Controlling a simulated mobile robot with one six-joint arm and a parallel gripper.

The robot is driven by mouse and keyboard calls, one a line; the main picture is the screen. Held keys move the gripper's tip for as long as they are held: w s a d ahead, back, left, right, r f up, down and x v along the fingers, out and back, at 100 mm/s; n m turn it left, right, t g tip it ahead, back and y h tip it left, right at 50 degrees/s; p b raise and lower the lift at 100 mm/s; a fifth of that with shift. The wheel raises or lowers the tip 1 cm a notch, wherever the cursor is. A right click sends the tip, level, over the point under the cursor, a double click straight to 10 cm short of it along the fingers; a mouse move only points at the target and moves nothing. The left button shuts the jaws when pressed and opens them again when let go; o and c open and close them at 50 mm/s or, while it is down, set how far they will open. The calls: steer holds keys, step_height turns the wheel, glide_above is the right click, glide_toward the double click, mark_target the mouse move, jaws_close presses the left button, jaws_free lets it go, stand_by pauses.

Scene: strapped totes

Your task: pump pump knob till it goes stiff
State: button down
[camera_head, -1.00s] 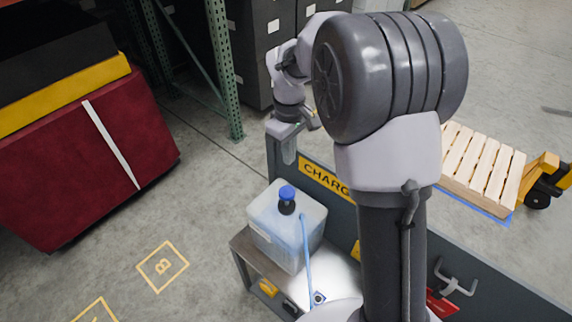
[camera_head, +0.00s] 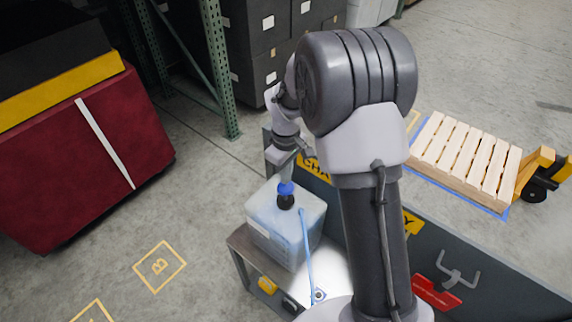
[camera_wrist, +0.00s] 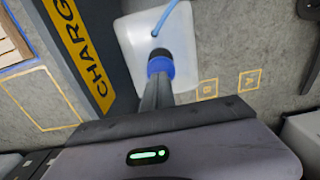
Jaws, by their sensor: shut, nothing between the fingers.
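The pump knob (camera_head: 286,188) is a blue cap on a black neck, on top of a translucent whitish jug (camera_head: 275,240). In the wrist view the knob (camera_wrist: 160,68) sits right at the tips of my fingers. My gripper (camera_head: 287,178) is shut and empty, pointing down onto the knob from above. Its fingertips (camera_wrist: 158,80) look to be at or touching the knob's top; the exact contact is hidden. A light blue hose (camera_head: 306,245) runs from the jug's top down its front side.
The jug stands on a metal shelf (camera_head: 332,272) against a grey panel with a yellow sign (camera_head: 318,168). A wooden pallet (camera_head: 465,155) lies on the right behind the panel. A red strapped tote (camera_head: 90,165) stands at the left. Open floor lies between.

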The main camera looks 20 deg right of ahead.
mark_target(286, 188)
steer(key=shift+f, duration=0.75)
step_height(286, 188, down, 5)
steer(key=b, duration=0.3)
steer(key=shift+s+r, duration=0.1)
steer(key=shift+s, duration=0.05)
steer(key=shift+s+r, duration=0.1)
steer(key=shift+r, duration=0.15)
step_height(286, 188, up, 14)
steer(key=p, duration=0.5)
steer(key=shift+w, duration=0.25)
